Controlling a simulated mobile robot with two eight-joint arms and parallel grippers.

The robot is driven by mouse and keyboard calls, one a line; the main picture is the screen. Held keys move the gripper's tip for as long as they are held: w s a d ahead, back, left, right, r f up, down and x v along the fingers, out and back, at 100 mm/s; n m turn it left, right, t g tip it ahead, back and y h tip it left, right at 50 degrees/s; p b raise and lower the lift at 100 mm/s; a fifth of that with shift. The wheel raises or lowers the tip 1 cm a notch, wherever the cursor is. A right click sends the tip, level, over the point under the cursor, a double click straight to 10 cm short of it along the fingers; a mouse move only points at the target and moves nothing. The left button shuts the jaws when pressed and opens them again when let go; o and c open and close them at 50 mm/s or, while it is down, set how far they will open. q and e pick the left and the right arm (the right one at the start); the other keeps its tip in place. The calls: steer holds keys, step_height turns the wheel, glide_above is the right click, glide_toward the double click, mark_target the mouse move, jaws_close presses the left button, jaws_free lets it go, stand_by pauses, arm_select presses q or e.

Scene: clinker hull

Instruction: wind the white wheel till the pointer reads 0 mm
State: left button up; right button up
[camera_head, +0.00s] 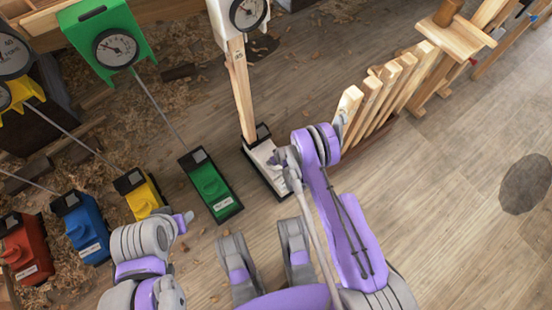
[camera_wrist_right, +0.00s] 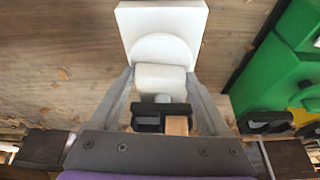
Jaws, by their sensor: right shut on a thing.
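The white unit (camera_head: 262,165) stands on the floor at centre, with a wooden post rising to a white gauge (camera_head: 247,12) at the top edge. The gauge's pointer is too small to read. In the right wrist view the white wheel (camera_wrist_right: 165,50) shows a rounded part with a block-like grip (camera_wrist_right: 160,76) on a square white plate (camera_wrist_right: 190,14). My right gripper (camera_wrist_right: 160,82) has a finger on each side of that grip and is shut on it. In the head view my right gripper (camera_head: 279,160) is at the white unit, partly covering it.
Green (camera_head: 209,185), yellow (camera_head: 138,192), blue (camera_head: 80,227) and red (camera_head: 26,248) units stand to the left, with rods to their gauges. A row of wooden slats (camera_head: 385,90) stands close on the right.

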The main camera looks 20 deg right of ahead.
stand_by(0.3)
steer(key=o, duration=1.2)
steer(key=p+v, duration=0.2)
steer(key=v, duration=0.9)
steer(key=shift+p, duration=0.35)
